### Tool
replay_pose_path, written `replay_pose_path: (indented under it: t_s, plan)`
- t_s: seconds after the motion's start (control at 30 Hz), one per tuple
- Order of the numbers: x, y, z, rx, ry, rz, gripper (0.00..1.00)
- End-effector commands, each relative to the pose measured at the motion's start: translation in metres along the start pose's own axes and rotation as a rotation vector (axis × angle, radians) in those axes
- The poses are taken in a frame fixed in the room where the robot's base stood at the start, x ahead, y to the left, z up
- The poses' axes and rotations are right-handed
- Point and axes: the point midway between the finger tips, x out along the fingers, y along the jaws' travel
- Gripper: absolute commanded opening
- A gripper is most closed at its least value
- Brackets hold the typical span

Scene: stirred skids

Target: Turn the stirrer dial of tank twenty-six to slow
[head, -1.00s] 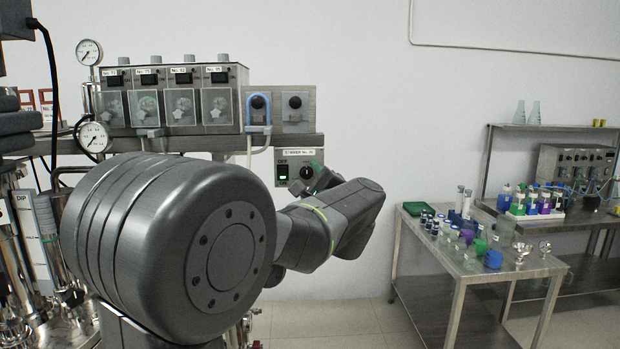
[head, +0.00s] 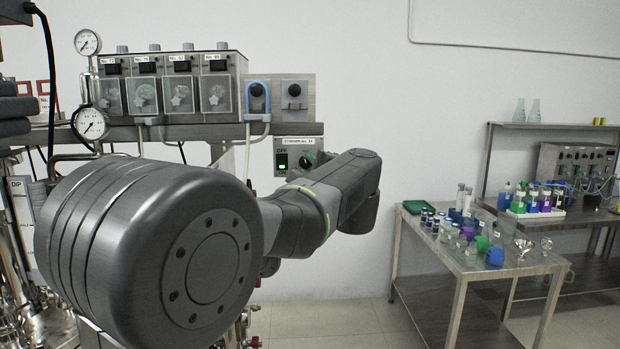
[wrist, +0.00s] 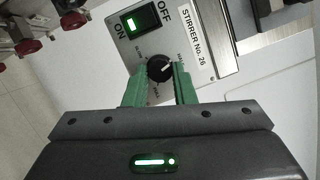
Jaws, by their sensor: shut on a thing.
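The stirrer box (head: 283,157) labelled "STIRRER No. 26" is fixed under the rail on the skid. Its black dial (wrist: 160,68) sits between the green fingers of my gripper (wrist: 160,84) in the wrist view, and the fingers are shut on it. A pale pointer line shows on the dial, slanting toward the upper right of that view. The words around the dial are small and partly hidden by the fingers. The green-lit rocker switch (wrist: 139,21) is beside the dial, marked ON and OFF. In the head view the dial (head: 306,160) is partly hidden by my arm.
Gauges (head: 91,123) and pipes are at left. A steel table (head: 465,267) with bottles stands at right, with clear floor before it.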

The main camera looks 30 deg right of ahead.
Motion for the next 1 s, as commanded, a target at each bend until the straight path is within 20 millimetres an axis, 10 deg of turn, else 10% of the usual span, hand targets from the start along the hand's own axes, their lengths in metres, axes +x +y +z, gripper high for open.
replay_pose_path:
  t_s: [1.0]
  plan:
    - [0.0014,-0.0055,0.0028,-0.915,-0.040,0.319,0.01]
